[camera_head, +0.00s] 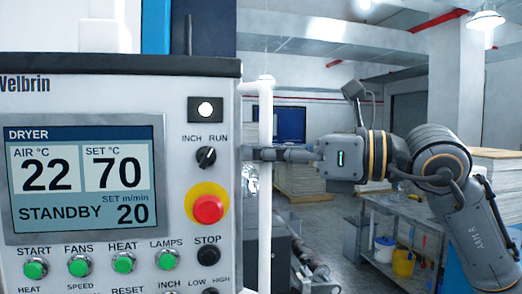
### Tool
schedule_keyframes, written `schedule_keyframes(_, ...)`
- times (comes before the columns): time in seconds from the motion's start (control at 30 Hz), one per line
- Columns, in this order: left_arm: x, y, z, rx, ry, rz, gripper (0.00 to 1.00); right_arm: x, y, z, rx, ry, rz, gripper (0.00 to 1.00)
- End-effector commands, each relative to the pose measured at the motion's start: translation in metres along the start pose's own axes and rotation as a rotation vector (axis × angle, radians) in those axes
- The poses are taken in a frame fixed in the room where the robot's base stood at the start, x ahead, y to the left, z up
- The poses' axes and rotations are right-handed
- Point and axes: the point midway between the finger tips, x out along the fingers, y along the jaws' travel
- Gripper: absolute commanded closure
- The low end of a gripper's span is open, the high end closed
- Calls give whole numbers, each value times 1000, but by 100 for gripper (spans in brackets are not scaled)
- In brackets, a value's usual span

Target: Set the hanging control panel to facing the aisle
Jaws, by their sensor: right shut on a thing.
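The hanging control panel (175,105) fills the left of the head view, its front turned toward me. Its screen (82,180) reads DRYER, 22, 70 and STANDBY 20. A white upright bar (265,225) runs along the panel's right side, joined to it near the top. My right gripper (262,155) reaches in from the right and is shut on this bar, level with the INCH/RUN knob (206,157). The panel's top mounting and lower edge are out of view. My left gripper is not in view.
A red stop button (207,208) and several green buttons sit on the panel front. Behind my right arm are a workbench (400,250) with a yellow bucket (404,262), pallet stacks (300,180) and a pillar (457,85). Rollers (318,275) show low behind the bar.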

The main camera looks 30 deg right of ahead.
Motion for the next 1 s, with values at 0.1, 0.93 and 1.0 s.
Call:
schedule_keyframes(0.1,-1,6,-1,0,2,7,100,-1,-1,5,-1,-13,0,100)
schedule_keyframes(0.93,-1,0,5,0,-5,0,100,-1,-2,4,0,-9,0,62)
schedule_keyframes(1.0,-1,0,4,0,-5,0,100,-4,-2,3,0,-9,-2,62)
